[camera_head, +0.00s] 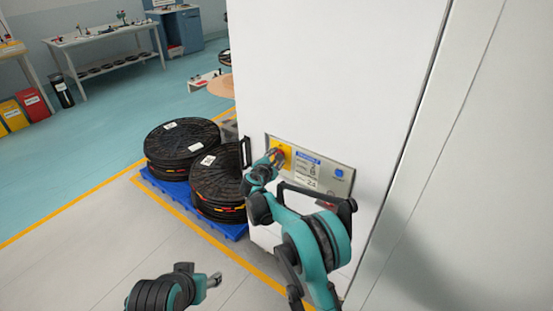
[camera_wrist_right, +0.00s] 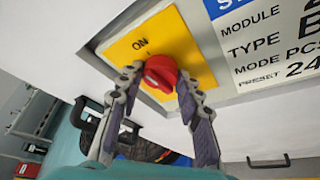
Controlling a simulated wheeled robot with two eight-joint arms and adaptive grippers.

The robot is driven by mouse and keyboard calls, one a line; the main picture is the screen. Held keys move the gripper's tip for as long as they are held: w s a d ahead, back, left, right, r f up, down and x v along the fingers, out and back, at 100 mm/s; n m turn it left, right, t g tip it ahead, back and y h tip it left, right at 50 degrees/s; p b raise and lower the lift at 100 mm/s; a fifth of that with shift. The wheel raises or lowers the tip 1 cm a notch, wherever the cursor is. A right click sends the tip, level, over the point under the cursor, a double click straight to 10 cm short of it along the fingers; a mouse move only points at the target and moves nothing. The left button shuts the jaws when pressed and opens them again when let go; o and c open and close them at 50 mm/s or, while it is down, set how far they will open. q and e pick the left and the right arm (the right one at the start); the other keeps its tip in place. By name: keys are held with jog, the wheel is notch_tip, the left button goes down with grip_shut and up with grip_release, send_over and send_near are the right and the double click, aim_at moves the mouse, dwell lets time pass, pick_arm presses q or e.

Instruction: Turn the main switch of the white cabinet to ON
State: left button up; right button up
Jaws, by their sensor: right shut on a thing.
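The white cabinet (camera_head: 330,60) stands in front of me, with a control panel (camera_head: 342,190) low on its face. The main switch is a red rotary knob (camera_wrist_right: 160,72) on a yellow plate (camera_wrist_right: 193,40), which also shows at the panel's left end in the head view (camera_head: 286,150). The plate reads ON beside the knob. My right gripper (camera_wrist_right: 158,88) has a finger on each side of the knob and is shut on it. Which way the knob points is not clear. My left gripper (camera_head: 213,280) is empty, low in the head view, away from the cabinet.
Black reels (camera_head: 180,138) lie on a blue pallet (camera_head: 168,187) left of the cabinet. A black handle (camera_head: 246,152) sticks out at the cabinet's left edge. A blue button (camera_head: 339,172) sits on the panel's right.

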jog(key=shift+m, duration=0.4)
dwell(0.3)
jog(key=o, duration=1.2)
jog(key=shift+c, duration=0.2)
jog(key=v, duration=1.2)
jog(key=shift+f, duration=0.2)
jog(key=shift+d, duration=0.1)
